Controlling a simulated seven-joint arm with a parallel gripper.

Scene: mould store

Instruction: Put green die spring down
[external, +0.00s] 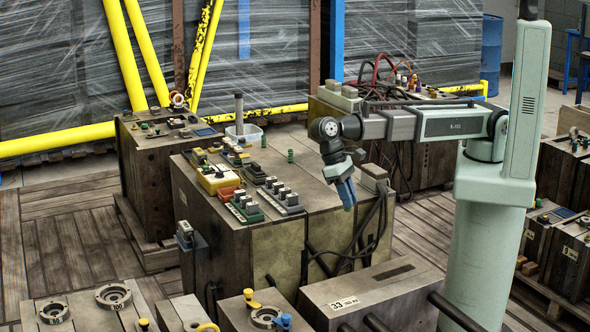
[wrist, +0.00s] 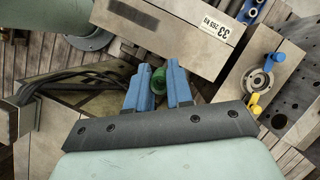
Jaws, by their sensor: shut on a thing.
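My gripper (external: 348,200) hangs with its blue fingers pointing down, near the right end of the large mould block (external: 237,263). In the wrist view the fingers (wrist: 159,72) are shut on a green die spring (wrist: 158,81), which shows end-on between them. The spring in the grip cannot be made out in the external view. Two other small green springs stand upright on the block's top, one near the middle (external: 290,156) and one farther back (external: 263,141).
A yellow box (external: 217,180) and several connector blocks (external: 283,196) crowd the left of the block's top. A grey connector (external: 373,174) with black cables stands at its right end. The top's middle is bare. A lower block labelled 33 (external: 372,292) stands in front.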

